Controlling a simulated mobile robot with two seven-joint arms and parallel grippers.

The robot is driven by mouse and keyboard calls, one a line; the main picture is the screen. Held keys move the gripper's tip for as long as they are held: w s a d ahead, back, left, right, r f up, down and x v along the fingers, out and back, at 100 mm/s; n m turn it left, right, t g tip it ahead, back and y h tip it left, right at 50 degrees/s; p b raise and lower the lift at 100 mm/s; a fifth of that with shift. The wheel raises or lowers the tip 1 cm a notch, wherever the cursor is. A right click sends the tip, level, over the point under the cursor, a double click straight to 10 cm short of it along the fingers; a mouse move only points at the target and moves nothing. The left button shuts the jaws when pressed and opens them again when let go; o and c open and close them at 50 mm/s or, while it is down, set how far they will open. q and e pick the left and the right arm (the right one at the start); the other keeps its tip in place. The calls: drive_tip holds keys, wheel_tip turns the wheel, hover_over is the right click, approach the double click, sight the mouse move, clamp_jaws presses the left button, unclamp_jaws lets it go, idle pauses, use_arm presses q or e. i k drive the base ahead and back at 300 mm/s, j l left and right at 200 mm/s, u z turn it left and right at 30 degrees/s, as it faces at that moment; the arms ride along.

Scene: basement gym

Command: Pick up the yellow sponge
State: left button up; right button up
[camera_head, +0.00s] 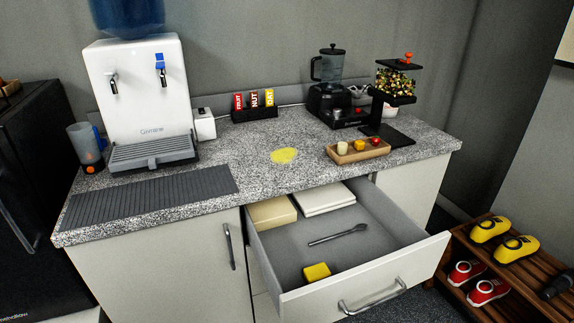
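The yellow sponge (316,272) is a small yellow block lying in the open drawer (290,250), near its front left corner. It touches or nearly touches the drawer's front panel; I cannot tell which. Nothing covers it from above. Neither of my grippers is in view.
The drawer also holds a spoon (338,235), a beige box (272,212) and a white stack (323,198). A yellow patch (284,155) lies on the speckled counter (245,160). A wooden tray (360,151) stands right of it. A shoe rack (500,270) is at the lower right.

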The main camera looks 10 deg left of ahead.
sight(318, 271)
drive_tip(key=k+j+z, duration=0.1)
drive_tip(key=j+z, duration=0.15)
drive_tip(key=z, duration=0.15)
drive_tip(key=k+j+z, duration=0.1)
drive_tip(key=z, duration=0.35)
drive_tip(key=k+j+z, duration=0.15)
drive_tip(key=j+z, duration=0.25)
drive_tip(key=l, duration=0.1)
